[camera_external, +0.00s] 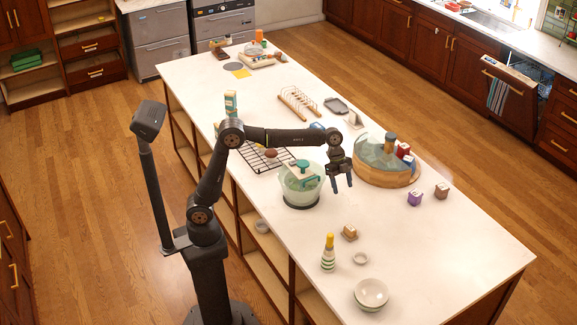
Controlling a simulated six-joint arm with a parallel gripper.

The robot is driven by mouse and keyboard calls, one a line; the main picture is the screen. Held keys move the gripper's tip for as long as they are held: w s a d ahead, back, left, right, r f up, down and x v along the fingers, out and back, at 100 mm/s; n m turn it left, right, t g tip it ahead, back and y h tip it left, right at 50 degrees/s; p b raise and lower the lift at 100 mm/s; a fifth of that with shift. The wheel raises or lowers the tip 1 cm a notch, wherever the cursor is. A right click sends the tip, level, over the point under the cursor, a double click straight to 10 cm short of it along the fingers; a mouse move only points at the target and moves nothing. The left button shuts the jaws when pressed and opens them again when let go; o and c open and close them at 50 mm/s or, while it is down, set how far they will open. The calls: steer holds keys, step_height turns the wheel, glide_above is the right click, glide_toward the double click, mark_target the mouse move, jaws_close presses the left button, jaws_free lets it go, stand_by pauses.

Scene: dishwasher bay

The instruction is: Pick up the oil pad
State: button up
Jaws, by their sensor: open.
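I cannot tell for sure which thing is the oil pad. Flat pad-like things on the white island are a yellow square (241,74) and a dark grey disc (233,67), side by side near the far left end, and a grey flat piece (336,105) right of the wooden rack. My gripper (342,188) is open and points down over the middle of the island, between the glass bowl and the round wooden tray. It looks empty and is well away from all three flat things.
A glass bowl with a green-handled lid (301,184) stands left of my gripper, and a round wooden tray (386,178) with jars stands right. A wire rack (265,157) and a slotted wooden rack (297,103) lie farther back. The island's near right end (460,240) is clear.

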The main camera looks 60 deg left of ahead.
glide_toward(350, 227)
steer(key=x, duration=0.2)
steer(key=s+x, duration=0.1)
steer(key=x, duration=0.1)
steer(key=shift+f, duration=0.35)
steer(key=shift+w+x, duration=0.2)
steer(key=shift+x, duration=1.35)
steer(key=shift+w+x, duration=0.25)
steer(key=shift+x, duration=1.3)
steer(key=shift+d+r, duration=0.15)
steer(key=c, duration=1.1)
steer(key=shift+o, duration=0.2)
steer(key=shift+r, duration=0.1)
